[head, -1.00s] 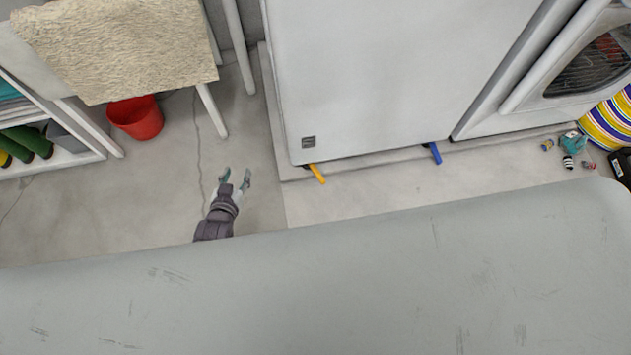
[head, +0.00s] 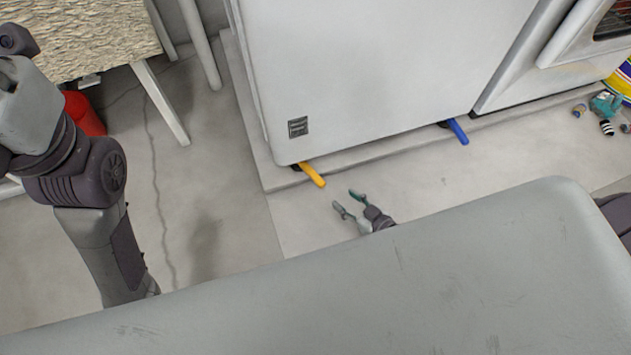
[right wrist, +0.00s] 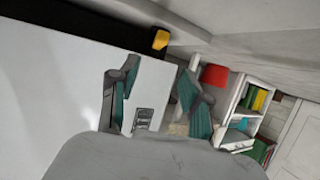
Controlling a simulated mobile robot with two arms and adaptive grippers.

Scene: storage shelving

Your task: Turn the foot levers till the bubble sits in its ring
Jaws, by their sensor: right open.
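The yellow foot lever (head: 313,175) sticks out under the near left corner of the white cabinet (head: 380,70). It also shows at the top of the right wrist view (right wrist: 160,40). The blue foot lever (head: 458,132) sticks out further right along the same bottom edge. My right gripper (head: 350,202) is open and empty, low over the floor, just right of and nearer than the yellow lever, apart from it. Its two fingers (right wrist: 158,72) stand spread in the right wrist view. My left arm is at the left, but its gripper is not in view. I see no bubble or ring.
The cabinet stands on a low plinth (head: 268,165). A table (head: 90,38) and a red bucket (head: 85,112) are at the left. The floor in front of the levers is clear.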

